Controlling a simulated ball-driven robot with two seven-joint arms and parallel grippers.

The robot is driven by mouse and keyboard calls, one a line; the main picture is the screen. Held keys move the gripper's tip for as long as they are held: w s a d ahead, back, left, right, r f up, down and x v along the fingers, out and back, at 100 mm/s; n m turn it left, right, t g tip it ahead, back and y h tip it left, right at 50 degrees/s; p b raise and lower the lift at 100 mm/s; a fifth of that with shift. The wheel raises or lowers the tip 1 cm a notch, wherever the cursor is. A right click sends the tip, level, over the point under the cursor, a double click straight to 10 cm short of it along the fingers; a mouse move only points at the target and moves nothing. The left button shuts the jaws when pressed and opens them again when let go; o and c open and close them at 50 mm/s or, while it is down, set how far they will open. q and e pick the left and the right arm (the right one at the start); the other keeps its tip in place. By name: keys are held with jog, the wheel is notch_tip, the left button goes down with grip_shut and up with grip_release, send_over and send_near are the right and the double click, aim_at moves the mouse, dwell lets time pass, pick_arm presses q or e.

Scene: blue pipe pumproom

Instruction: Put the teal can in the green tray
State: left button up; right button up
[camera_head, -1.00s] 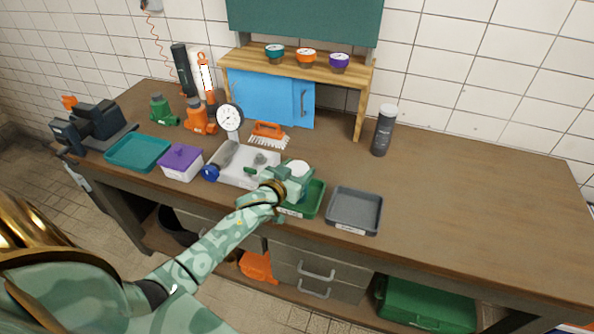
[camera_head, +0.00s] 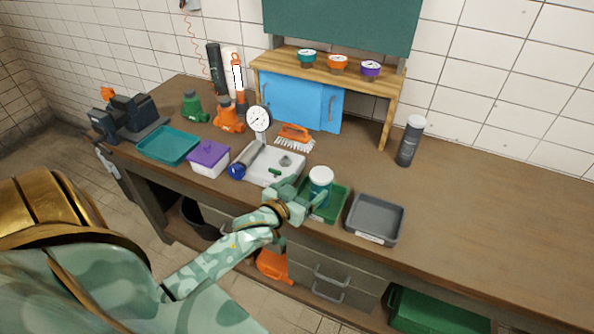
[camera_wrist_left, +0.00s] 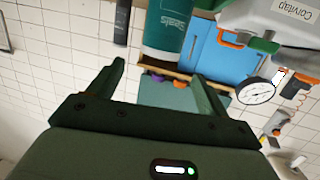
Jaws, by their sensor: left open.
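The teal can (camera_head: 320,184) with a white lid stands upright in the green tray (camera_head: 340,209) near the bench's front edge. In the left wrist view the can (camera_wrist_left: 168,28) shows its "Seals" label beyond the fingertips. My left gripper (camera_head: 305,195) is open and empty, just to the left of the can and in front of it. Its spread fingers also show in the left wrist view (camera_wrist_left: 160,75). The gripper hides part of the tray's left side. My right gripper is not in view.
A grey tray (camera_head: 376,220) lies right of the green one. A white tray (camera_head: 268,172) with small parts, a purple box (camera_head: 208,157) and a teal tray (camera_head: 168,143) are to the left. A black bottle (camera_head: 410,141) stands behind. The bench's right side is clear.

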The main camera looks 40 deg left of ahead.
pick_arm(q)
jog(key=shift+s+d+r, duration=0.1)
jog(key=shift+s+r, duration=0.1)
jog(key=shift+s, duration=0.75)
jog(key=shift+s+r, duration=0.15)
jog(key=shift+s, duration=0.75)
jog(key=s+d+f+m+g, duration=0.1)
jog(key=s+f+g, duration=0.3)
jog(key=f, duration=0.5)
jog(key=s+d+f+g, duration=0.1)
jog(key=s+f, duration=0.5)
jog(key=f, duration=0.4)
jog(key=s+d+f+m+g, duration=0.1)
jog(key=s+d+f+g, duration=0.15)
jog(key=s+f, duration=0.45)
jog(key=s+d+f+g, duration=0.1)
jog(key=s+f+g, duration=0.1)
jog(key=s+f, duration=0.2)
jog(key=s+d+f+m+g, duration=0.1)
jog(key=s+f, duration=0.4)
jog(key=s, duration=0.6)
jog(key=s+d+f+m+g, duration=0.1)
jog(key=s+f+g, duration=0.3)
jog(key=s, duration=0.4)
jog(key=shift+d+f+h, duration=0.2)
jog(key=shift+f+h, duration=0.1)
jog(key=shift+f, duration=0.2)
